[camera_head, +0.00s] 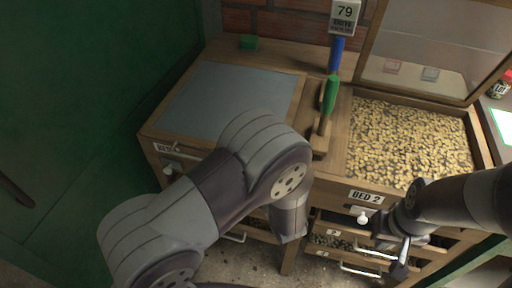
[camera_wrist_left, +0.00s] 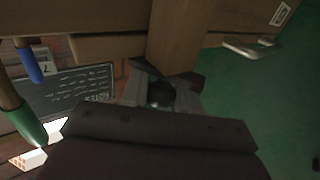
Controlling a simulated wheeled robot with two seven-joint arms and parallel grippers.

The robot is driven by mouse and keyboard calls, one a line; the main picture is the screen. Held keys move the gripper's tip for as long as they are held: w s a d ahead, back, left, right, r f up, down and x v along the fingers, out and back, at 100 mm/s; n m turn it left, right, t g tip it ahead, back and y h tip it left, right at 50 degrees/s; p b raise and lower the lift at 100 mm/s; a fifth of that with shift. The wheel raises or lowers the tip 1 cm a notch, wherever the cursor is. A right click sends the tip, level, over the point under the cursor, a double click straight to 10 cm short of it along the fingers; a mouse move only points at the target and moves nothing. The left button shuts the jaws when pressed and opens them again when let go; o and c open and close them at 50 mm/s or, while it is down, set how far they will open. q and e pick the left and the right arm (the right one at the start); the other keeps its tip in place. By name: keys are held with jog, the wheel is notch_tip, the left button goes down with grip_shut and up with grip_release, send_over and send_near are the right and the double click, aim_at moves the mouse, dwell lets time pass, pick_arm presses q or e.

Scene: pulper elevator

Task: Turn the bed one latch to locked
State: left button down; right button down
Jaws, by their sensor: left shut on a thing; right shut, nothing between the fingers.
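The BED 1 label (camera_head: 165,148) is on the front of the left bed, with a bed one latch (camera_head: 168,169) and pale knob just below it. My left arm crosses the front of this bed and hides my left gripper in the head view. In the left wrist view my left gripper (camera_wrist_left: 160,93) is shut on a small dark rounded piece, close to a wooden post. I cannot tell whether this piece is the latch. My right gripper (camera_head: 396,256) is shut and empty, in front of the drawers under the right bed.
The BED 2 label (camera_head: 365,196) has a white latch knob (camera_head: 362,219) below it. The right bed holds pale beans (camera_head: 405,140). Blue (camera_head: 336,54) and green (camera_head: 330,93) handles stand between the beds. A green wall (camera_head: 75,90) is at left. Drawer handles (camera_head: 360,271) stick out below.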

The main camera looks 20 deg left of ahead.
pick_arm(q)
jog(key=n+g+y, duration=0.4)
jog(key=g, duration=0.1)
jog(key=n+g+y+p, duration=0.1)
jog(key=n+g+y, duration=0.1)
jog(key=shift+s+a, duration=0.3)
pick_arm(e)
jog(key=shift+r, duration=0.55)
pick_arm(q)
jog(key=shift+n+g, duration=0.3)
jog(key=c, duration=0.9)
grip_release()
